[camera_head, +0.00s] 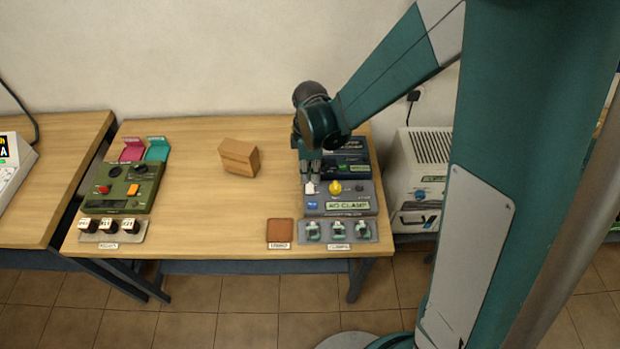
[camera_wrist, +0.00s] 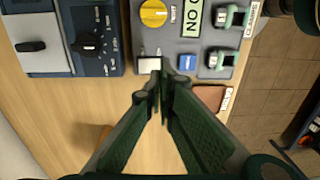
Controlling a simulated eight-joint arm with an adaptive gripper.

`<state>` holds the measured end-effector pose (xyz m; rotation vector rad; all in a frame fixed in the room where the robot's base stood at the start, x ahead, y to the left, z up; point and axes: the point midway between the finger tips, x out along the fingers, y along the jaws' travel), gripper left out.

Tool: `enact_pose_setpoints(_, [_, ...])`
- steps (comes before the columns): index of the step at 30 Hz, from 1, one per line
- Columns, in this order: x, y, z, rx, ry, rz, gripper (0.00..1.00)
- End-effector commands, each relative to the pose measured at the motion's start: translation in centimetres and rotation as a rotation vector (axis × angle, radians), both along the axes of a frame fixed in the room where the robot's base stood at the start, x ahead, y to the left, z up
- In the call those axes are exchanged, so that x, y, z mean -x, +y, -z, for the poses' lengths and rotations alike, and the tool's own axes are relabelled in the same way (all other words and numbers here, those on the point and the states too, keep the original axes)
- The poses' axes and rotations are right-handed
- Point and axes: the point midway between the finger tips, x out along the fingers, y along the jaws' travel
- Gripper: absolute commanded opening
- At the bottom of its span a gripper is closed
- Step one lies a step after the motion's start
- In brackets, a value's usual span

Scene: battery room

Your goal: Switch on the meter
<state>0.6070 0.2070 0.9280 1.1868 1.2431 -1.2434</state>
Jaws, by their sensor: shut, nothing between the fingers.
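A grey device (camera_head: 367,190) with a "NO CLAMP" label stands at the right of the table. It carries a yellow knob (camera_head: 335,187), a white switch (camera_head: 309,188) and a blue button (camera_head: 312,205). The wrist view shows the white switch (camera_wrist: 149,66), the yellow knob (camera_wrist: 153,13) and the blue button (camera_wrist: 187,62). My gripper (camera_head: 311,178) points down, shut and empty. In the wrist view its fingertips (camera_wrist: 160,78) overlap the switch's lower right; I cannot tell whether they touch. No label reading "meter" is legible.
A dark blue device (camera_wrist: 93,30) stands behind the grey one. A tray of green clamps (camera_head: 338,233) and a brown pad (camera_head: 280,231) lie in front. A wooden block (camera_head: 239,157) is mid-table. A green device (camera_head: 125,187) stands left. The table's middle front is clear.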

Motion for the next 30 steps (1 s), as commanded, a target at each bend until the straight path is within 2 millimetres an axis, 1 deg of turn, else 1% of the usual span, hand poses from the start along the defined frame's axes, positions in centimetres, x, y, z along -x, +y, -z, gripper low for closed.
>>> enact_pose_setpoints(18, [0.9, 0.0, -7.2, 0.000, 0.000, 0.000, 0.00])
enact_pose_setpoints(24, [1.1, 0.0, -8.6, 0.000, 0.000, 0.000, 0.00])
enact_pose_setpoints(30, [1.2, 0.0, -9.0, 0.000, 0.000, 0.000, 0.00])
